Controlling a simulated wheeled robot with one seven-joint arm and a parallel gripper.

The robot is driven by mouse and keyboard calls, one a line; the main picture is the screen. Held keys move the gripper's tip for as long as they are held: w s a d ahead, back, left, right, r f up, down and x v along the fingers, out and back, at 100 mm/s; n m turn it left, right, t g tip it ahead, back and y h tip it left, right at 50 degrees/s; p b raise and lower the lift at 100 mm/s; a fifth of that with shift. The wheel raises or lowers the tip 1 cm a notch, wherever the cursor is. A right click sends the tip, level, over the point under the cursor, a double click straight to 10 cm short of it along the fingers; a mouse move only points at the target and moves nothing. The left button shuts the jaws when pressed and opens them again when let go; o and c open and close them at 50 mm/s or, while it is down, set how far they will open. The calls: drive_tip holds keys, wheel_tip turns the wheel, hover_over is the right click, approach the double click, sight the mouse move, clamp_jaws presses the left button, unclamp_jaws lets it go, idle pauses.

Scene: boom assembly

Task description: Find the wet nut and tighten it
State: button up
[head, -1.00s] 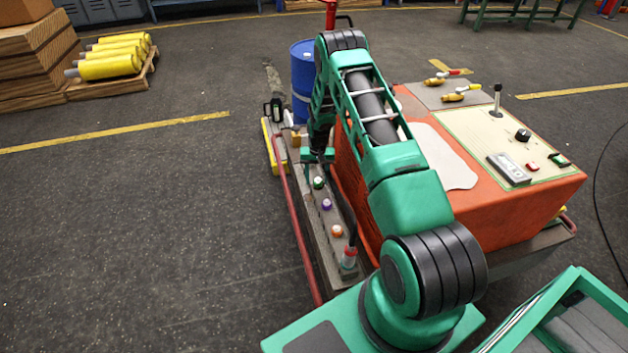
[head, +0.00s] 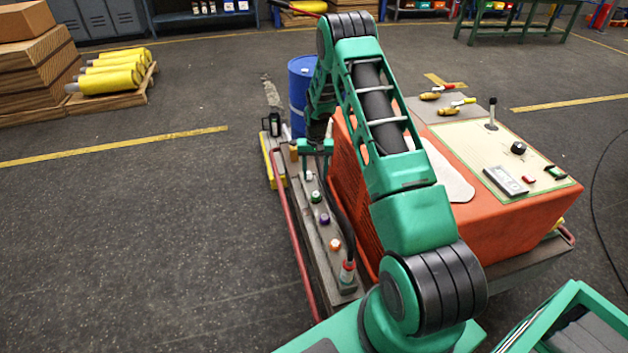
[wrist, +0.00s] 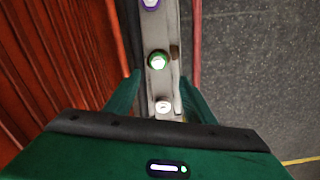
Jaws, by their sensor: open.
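Several coloured nuts sit in a row on the grey rail (head: 318,262) beside the orange machine. In the head view they are a white nut (head: 308,177), a green nut (head: 316,196), a purple nut (head: 324,219) and an orange nut (head: 335,244). My gripper (head: 316,152) is over the rail's far part. In the wrist view my gripper (wrist: 161,95) is open, its fingers on either side of the rail near the white nut (wrist: 163,107), holding nothing. The green nut (wrist: 158,61) is beyond it, with a dark patch (wrist: 174,51) on the rail beside it. The purple nut (wrist: 150,3) is cut off.
The orange machine (head: 350,185) stands close along the rail's right side. A red bar (head: 290,225) runs along its left. A hose with a red-banded fitting (head: 347,272) rises at the near end. A blue drum (head: 302,85) stands behind.

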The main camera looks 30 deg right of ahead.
sight(316, 195)
drive_tip(key=shift+s+d+r, duration=0.15)
drive_tip(key=shift+s, duration=0.05)
idle(0.4)
wheel_tip(316, 195, down, 11)
drive_tip(key=shift+r, duration=0.1)
idle(0.5)
drive_tip(key=c, duration=1.1)
